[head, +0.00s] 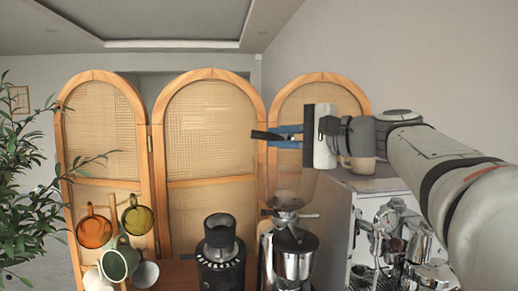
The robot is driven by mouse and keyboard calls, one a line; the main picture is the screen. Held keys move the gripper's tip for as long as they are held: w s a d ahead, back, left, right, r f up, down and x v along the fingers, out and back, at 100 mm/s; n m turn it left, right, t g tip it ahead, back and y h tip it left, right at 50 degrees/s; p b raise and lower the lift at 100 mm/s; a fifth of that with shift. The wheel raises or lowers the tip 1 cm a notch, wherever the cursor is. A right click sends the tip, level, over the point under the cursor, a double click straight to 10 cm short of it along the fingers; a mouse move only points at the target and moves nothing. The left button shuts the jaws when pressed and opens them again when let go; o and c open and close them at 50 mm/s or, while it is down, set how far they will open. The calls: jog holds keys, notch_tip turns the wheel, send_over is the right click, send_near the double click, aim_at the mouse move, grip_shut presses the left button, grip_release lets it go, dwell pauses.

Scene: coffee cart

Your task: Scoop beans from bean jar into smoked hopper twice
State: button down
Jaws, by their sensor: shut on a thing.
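My gripper (286,137) is high in the middle right of the head view, pointing left, with blue fingers. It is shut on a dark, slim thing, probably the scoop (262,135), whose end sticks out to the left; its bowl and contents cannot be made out. Below the gripper, a silver grinder (292,255) carries a grey, see-through funnel (286,200), which looks like the smoked hopper. The held thing is well above it, apart from it and slightly to its left. I cannot identify a bean jar in this view.
A black grinder (220,255) stands left of the silver one. A steel espresso machine (400,240) is at right, with a cup (362,165) on top, near my arm. Orange (94,231), olive (137,218) and green (119,262) mugs are at left. A wooden screen (210,120) stands behind.

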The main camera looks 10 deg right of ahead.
jog(key=shift+s+f+t+y+b, duration=0.1)
jog(key=shift+f+t+y+b, duration=0.3)
jog(key=shift+b, duration=1.05)
jog(key=shift+s+r+t+y+b, duration=0.15)
jog(key=shift+t+b, duration=0.45)
jog(key=shift+b, duration=0.85)
jog(key=shift+w+f+t+y+b, duration=0.1)
jog(key=shift+f+t+y+b, duration=0.3)
jog(key=shift+b, duration=1.05)
jog(key=shift+s+d+r+m+t+b, duration=0.1)
jog(key=shift+r+m+t+b, duration=0.2)
jog(key=shift+b, duration=0.55)
